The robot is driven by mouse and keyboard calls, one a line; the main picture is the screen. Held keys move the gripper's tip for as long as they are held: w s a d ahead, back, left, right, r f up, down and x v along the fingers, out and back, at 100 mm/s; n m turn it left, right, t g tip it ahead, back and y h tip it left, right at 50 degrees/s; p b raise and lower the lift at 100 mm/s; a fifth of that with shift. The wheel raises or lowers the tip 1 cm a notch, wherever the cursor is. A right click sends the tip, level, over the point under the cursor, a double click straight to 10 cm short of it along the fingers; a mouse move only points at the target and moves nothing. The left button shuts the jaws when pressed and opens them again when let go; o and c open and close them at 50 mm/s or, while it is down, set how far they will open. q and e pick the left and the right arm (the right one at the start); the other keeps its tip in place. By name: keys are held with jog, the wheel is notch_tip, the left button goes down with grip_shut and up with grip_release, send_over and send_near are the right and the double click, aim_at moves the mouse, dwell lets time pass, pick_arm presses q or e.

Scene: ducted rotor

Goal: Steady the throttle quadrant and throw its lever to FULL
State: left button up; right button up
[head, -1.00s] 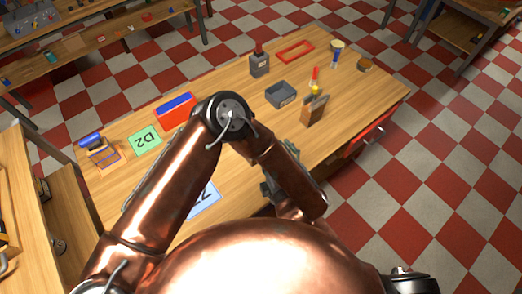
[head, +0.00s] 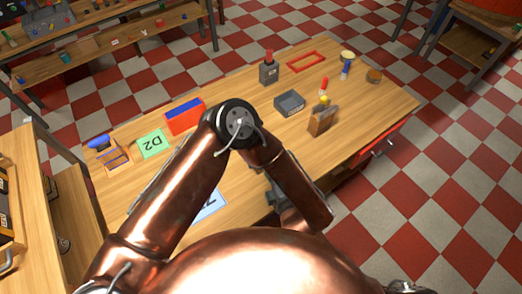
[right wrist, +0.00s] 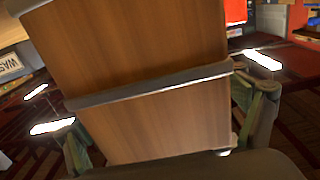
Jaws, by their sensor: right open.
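A dark grey block with a red lever-like handle (head: 268,71) stands upright at the back of the wooden table in the head view. It looks like the throttle quadrant, but its markings are too small to read. My left arm reaches over the table's near part; a grey part at its end, seemingly my left gripper (head: 276,193), is mostly hidden by the forearm, well short of the block. My right gripper (right wrist: 165,130) is open in the right wrist view. Its fingers show on either side of a wooden panel with a metal edge; contact cannot be told.
On the table (head: 235,183) are a grey bin (head: 289,103), a brown holder (head: 322,121), a red frame (head: 306,61), a red-and-blue box (head: 185,117), a green D2 card (head: 154,143) and a wire rack (head: 112,155). Bare wood lies between them.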

jog(key=shift+w, duration=0.1)
jog(key=shift+c, duration=0.5)
jog(key=c, duration=1.5)
jog(key=shift+o, duration=0.2)
